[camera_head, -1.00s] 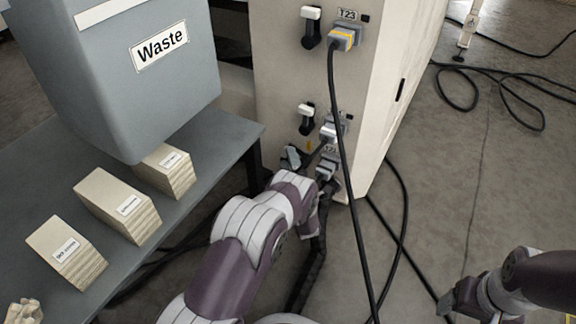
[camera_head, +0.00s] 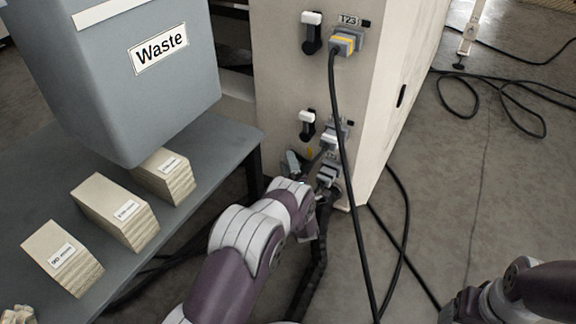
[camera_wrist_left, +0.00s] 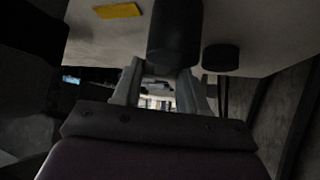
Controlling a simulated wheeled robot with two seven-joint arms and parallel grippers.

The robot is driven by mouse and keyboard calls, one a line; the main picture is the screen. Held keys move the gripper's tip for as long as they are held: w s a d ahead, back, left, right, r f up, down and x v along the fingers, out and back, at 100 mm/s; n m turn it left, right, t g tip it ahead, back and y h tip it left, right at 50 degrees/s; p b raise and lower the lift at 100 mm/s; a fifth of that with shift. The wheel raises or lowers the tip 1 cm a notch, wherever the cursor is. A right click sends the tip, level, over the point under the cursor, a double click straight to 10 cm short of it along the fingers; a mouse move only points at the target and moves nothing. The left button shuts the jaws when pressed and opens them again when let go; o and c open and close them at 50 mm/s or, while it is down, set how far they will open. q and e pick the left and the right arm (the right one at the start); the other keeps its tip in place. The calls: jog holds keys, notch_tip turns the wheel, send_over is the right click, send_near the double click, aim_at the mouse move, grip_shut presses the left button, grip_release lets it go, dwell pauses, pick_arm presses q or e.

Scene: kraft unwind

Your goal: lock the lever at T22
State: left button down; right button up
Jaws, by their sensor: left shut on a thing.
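A pale cabinet (camera_head: 385,100) carries levers and plugged sockets in a column. The top label reads T23; no T22 label is legible. A black lever with a white tip (camera_head: 306,125) sits beside the middle grey plug (camera_head: 336,132). A lower plug (camera_head: 327,177) is partly covered by my arm. My left gripper (camera_head: 306,164) is at the cabinet face, below the middle lever. In the left wrist view its fingers (camera_wrist_left: 160,88) close about a dark lever handle (camera_wrist_left: 175,35); the head view hides this lever. My right gripper (camera_head: 458,306) is at the lower right, its fingers unclear.
A black cable (camera_head: 350,190) hangs from the T23 plug (camera_head: 346,42) in front of the sockets. A grey Waste bin (camera_head: 150,90) and a table (camera_head: 225,150) with labelled blocks stand left. More cables lie on the floor at right.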

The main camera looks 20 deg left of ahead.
pick_arm(q)
jog(key=shift+s+d+r+m+t+h+b, duration=0.1)
jog(key=shift+d+r+m+t+h+b, duration=0.25)
jog(key=shift+m+t, duration=0.75)
jog(key=shift+w+d+r+m+t+h+b, duration=0.1)
jog(key=shift+d+r+m+t+h+b, duration=0.35)
jog(key=shift+m, duration=1)
jog(key=shift+s+r+m+t+h+b, duration=0.1)
jog(key=shift+m+t+b, duration=0.3)
jog(key=shift+m+t, duration=0.8)
jog(key=shift+m, duration=0.25)
jog(key=c, duration=0.6)
grip_release()
jog(key=shift+r, duration=0.1)
jog(key=p+v, duration=0.5)
jog(key=v, duration=0.7)
jog(key=shift+s+f+p, duration=0.25)
jog(key=shift+f+p, duration=0.05)
